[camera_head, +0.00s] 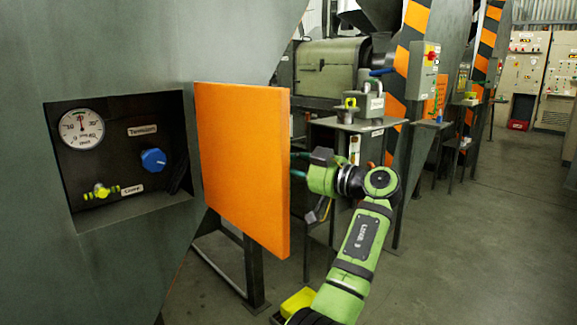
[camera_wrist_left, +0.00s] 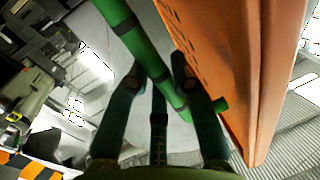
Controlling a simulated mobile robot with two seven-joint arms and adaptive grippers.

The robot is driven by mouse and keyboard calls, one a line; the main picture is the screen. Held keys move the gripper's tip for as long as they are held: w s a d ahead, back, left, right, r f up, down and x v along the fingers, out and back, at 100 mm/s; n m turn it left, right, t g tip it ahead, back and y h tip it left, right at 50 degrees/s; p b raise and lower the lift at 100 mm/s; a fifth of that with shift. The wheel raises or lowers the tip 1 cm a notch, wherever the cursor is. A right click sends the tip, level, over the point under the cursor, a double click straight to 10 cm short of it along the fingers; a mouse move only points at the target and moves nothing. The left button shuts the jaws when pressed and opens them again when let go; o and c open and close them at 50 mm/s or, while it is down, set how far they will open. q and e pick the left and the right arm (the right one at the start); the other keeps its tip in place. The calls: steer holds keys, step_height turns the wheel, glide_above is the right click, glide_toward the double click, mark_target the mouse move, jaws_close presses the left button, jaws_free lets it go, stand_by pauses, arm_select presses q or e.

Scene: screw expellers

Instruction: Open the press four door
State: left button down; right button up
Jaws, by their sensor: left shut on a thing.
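The orange press door (camera_head: 240,160) stands swung out from the grey press wall (camera_head: 130,240), beside an open recess (camera_head: 155,195). Its face hides its far side from the head view. In the left wrist view the door (camera_wrist_left: 215,60) is on the right, with a green bar handle (camera_wrist_left: 118,20) along it. My left gripper (camera_head: 298,170) is at the door's right edge in the head view. In the wrist view its fingers (camera_wrist_left: 160,78) straddle the green handle and are shut on it. My right gripper is in neither view.
The recess holds a pressure gauge (camera_head: 82,129), a blue knob (camera_head: 153,160) and a yellow-green valve (camera_head: 101,191). More presses and a metal stand (camera_head: 340,125) are behind my arm. Control cabinets (camera_head: 520,80) stand far right. The floor (camera_head: 470,240) at right is clear.

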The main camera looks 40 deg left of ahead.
arm_select(q)
steer(key=c, duration=1)
jaws_free()
steer(key=shift+s+a, duration=0.1)
steer(key=shift+a, duration=0.05)
steer(key=shift+c, duration=0.2)
steer(key=w+d, duration=0.1)
steer(key=d, duration=1.1)
steer(key=shift+w, duration=0.15)
